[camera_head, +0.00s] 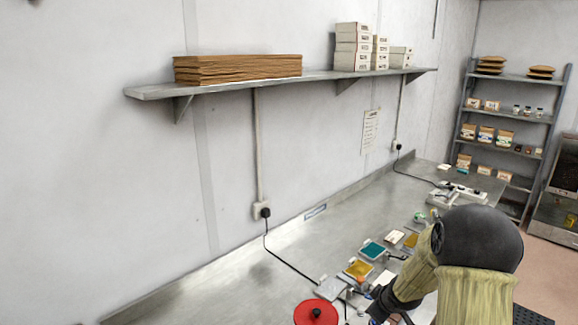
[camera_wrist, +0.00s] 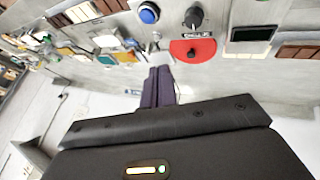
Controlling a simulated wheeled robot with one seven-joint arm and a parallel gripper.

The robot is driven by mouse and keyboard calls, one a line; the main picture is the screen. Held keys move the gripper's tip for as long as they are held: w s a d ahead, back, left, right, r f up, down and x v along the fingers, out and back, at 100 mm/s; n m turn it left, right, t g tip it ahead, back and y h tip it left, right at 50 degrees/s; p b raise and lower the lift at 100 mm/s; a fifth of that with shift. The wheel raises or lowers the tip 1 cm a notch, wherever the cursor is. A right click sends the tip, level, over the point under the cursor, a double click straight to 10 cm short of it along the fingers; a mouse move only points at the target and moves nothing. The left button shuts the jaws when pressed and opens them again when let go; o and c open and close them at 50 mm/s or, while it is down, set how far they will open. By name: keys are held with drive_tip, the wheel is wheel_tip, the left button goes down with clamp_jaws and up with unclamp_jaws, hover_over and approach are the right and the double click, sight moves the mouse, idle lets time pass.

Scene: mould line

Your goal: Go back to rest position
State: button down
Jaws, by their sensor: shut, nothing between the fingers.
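My gripper (camera_wrist: 158,72) shows in the wrist view with its two dark purple fingers together and nothing between them. The fingers point toward the grey panel side with the red plate (camera_wrist: 186,50) and black knob (camera_wrist: 193,17), and appear apart from both. In the head view, my arm with its tan sleeve and dark joint fills the lower right, over the steel bench (camera_head: 235,292). The dark end of the arm is low in that view, and its fingertips cannot be made out there. No marker of a rest position shows.
A red disc (camera_head: 316,313) with a black knob sits at the bench front. Teal (camera_head: 372,250) and gold (camera_head: 358,269) trays and cables lie near my arm. A wall shelf (camera_head: 152,93) holds cardboard and boxes. A rack (camera_head: 512,79) stands at right. The bench's left part is clear.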

drive_tip(key=s+a+m+g+b, duration=0.2)
drive_tip(key=s+a+m, duration=0.2)
drive_tip(key=s, duration=0.8)
drive_tip(key=s+a+r+m+g+b, duration=0.1)
drive_tip(key=s+a+m+g+b, duration=0.1)
drive_tip(key=s, duration=1)
drive_tip(key=a+m+b, duration=0.1)
drive_tip(key=a+m, duration=0.1)
drive_tip(key=a, duration=0.1)
drive_tip(key=shift+a+r+b, duration=0.2)
drive_tip(key=shift+r+b, duration=0.1)
drive_tip(key=shift+b, duration=0.05)
